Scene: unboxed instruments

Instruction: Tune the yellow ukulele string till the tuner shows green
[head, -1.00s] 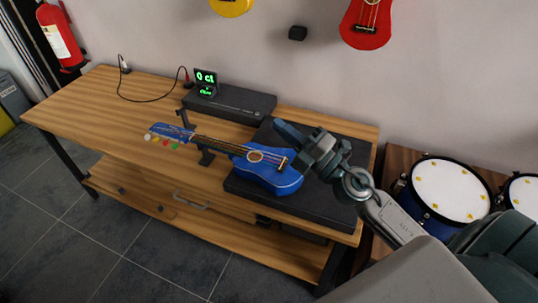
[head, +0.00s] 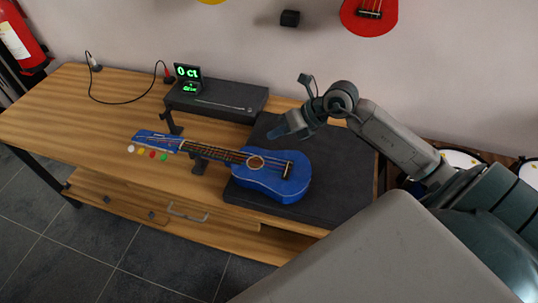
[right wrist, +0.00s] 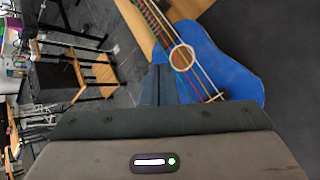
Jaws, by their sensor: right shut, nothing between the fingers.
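The blue ukulele (head: 276,181) lies on a dark mat (head: 335,160) on the bench, its neck on a dark support and its head to the left. Coloured pegs line the near edge of the head: white, yellow (head: 141,152), red and green. The tuner (head: 187,78) stands on a black box and shows "0 ct" in green, with smaller green text below. My right gripper (head: 277,130) is shut and empty, above the mat behind the ukulele's body. The right wrist view shows the ukulele body (right wrist: 222,62) beyond the fingers (right wrist: 165,88). My left gripper is out of view.
The black box (head: 232,100) sits at the back of the wooden bench (head: 60,115), with a thin rod on top. Drums (head: 458,158) stand at the right. The bench's left part is clear.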

